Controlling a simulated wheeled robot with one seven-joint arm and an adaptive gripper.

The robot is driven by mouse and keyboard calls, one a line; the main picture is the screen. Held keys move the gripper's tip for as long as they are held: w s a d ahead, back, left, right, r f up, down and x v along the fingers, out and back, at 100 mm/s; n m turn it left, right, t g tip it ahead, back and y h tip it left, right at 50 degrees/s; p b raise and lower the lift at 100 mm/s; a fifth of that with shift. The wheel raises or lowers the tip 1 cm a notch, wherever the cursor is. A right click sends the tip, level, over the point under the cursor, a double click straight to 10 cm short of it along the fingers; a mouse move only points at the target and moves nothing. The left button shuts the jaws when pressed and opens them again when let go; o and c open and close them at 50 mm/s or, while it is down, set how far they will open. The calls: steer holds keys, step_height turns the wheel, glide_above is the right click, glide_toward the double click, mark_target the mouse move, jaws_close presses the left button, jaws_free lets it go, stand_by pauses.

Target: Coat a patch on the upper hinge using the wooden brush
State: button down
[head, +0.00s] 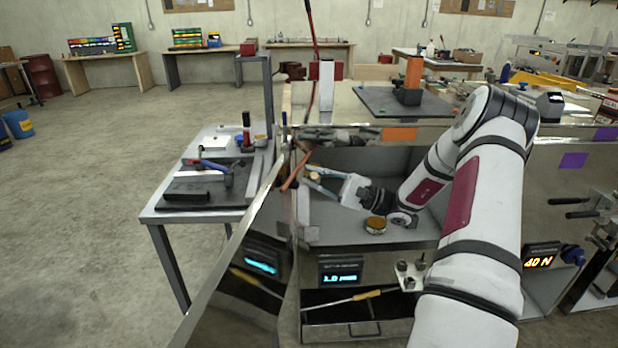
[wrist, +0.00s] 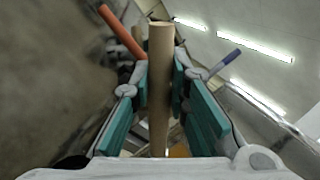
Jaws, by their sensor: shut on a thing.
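My gripper (head: 322,184) is in front of the open trailer compartment, near the edge of the shiny door panel (head: 238,235). In the wrist view, my gripper's teal pads (wrist: 160,105) are closed on both sides of a round wooden handle, the wooden brush (wrist: 160,72). The bristles cannot be made out. I cannot pick out the upper hinge clearly; the area around the door's upper edge is crowded by my gripper and by reflections. An orange stick (head: 297,170) shows beside my gripper. A small round tin (head: 376,226) with an amber top stands on the compartment floor.
A side bench (head: 150,216) at left holds a hammer (head: 213,166) and other tools. Lit displays (head: 340,272) and a yellow-handled tool (head: 366,295) are below the compartment. The trailer top (head: 345,110) carries a dark plate and an orange block.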

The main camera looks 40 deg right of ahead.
steer(key=shift+w+a, duration=0.45)
steer(key=shift+a, duration=0.05)
stand_by(0.8)
steer(key=shift+p, duration=0.3)
steer(key=s+a+p, duration=0.3)
steer(key=s, duration=0.2)
steer(key=shift+a, duration=0.2)
steer(key=shift+s+a+p, duration=0.45)
steer(key=shift+s+p, duration=0.15)
steer(key=shift+s, duration=0.05)
steer(key=shift+s+a+p, duration=0.4)
steer(key=shift+s+p, duration=0.15)
steer(key=shift+s, duration=0.05)
steer(key=shift+w, duration=0.1)
